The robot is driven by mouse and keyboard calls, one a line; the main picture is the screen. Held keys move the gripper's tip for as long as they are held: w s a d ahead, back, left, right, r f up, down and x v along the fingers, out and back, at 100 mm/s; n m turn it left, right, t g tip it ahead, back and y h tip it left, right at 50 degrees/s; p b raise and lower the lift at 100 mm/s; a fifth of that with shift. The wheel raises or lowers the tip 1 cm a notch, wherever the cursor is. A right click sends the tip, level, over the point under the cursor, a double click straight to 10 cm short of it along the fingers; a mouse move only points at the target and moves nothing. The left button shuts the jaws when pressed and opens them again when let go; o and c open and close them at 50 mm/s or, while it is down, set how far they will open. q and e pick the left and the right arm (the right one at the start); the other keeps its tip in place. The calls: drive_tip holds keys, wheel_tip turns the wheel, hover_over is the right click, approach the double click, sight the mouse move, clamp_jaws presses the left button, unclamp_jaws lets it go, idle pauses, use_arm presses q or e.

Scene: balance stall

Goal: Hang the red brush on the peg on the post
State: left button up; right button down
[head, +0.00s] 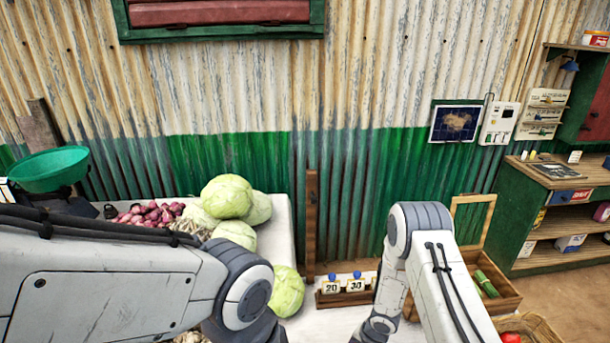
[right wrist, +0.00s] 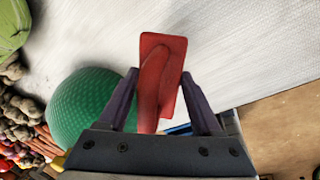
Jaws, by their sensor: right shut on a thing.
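The red brush (right wrist: 163,60) is between the fingers of my right gripper (right wrist: 160,75) in the right wrist view. The gripper is shut on it, and its flat red block points away from the wrist above a pale table surface. The wooden post (head: 312,235) stands upright against the wall in the middle of the head view, with a small peg (head: 314,198) on it. The brush and the right gripper do not show in the head view, so their distance from the post cannot be told. My left arm shows at lower left, but its gripper is out of view.
Cabbages (head: 228,197) and red onions (head: 150,214) lie on the pale table left of the post. Number cards (head: 343,287) stand in a low wooden box at its foot. A wooden crate (head: 495,290) is at right. A green ribbed round thing (right wrist: 88,112) is beside the gripper.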

wheel_tip(320, 180, down, 5)
drive_tip(key=shift+r+b, duration=0.1)
drive_tip(key=shift+b, duration=0.95)
drive_tip(key=shift+d, duration=0.35)
drive_tip(key=shift+w+d, duration=0.1)
use_arm(q)
wheel_tip(320, 180, down, 3)
drive_tip(key=shift+r, duration=0.1)
drive_tip(key=shift+a, duration=0.1)
